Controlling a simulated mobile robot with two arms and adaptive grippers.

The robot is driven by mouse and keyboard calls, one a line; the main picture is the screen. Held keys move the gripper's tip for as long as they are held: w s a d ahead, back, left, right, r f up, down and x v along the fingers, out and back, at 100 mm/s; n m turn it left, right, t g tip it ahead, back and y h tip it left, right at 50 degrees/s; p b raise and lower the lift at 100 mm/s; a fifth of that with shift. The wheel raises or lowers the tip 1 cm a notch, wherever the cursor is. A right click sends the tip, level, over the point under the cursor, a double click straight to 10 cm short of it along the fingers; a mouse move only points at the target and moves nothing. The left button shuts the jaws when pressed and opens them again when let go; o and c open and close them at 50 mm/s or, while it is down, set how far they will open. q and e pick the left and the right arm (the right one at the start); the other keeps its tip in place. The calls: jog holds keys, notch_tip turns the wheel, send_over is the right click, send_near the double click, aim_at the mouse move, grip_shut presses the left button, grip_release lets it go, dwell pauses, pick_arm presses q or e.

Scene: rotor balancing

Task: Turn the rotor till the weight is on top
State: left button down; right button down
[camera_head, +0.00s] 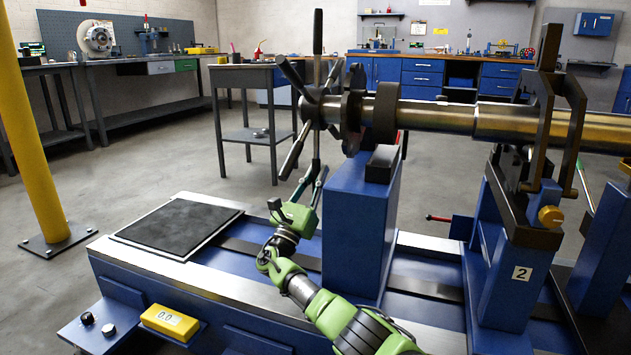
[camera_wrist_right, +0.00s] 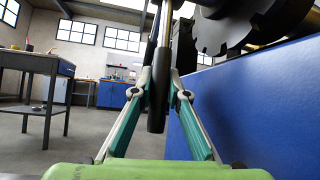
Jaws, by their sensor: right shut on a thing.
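The rotor's long steel shaft (camera_head: 437,116) lies level across the stand. At its left end is a dark hub (camera_head: 317,107) with several spokes; one long spoke (camera_head: 318,32) points straight up. My right gripper (camera_head: 316,168) is below the hub, its fingers shut on the downward spoke. In the right wrist view that spoke (camera_wrist_right: 157,112) has a black grip end and stands between the fingers (camera_wrist_right: 159,72). A dark disc (camera_head: 385,112) sits behind the hub. I cannot tell which part is the weight. My left gripper is out of view.
A blue support post (camera_head: 352,235) stands right beside my right arm. A black mat (camera_head: 178,228) lies on the machine bed's left end. A yellow display (camera_head: 170,321) is at the front. A yellow pole (camera_head: 33,150) stands at left, a small grey table (camera_head: 243,135) behind.

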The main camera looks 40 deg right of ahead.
jog(key=shift+w+d, duration=0.15)
dwell(0.4)
jog(key=c, duration=2)
grip_release()
jog(key=shift+o, duration=0.2)
jog(key=shift+f, duration=0.1)
jog(key=v, duration=1.2)
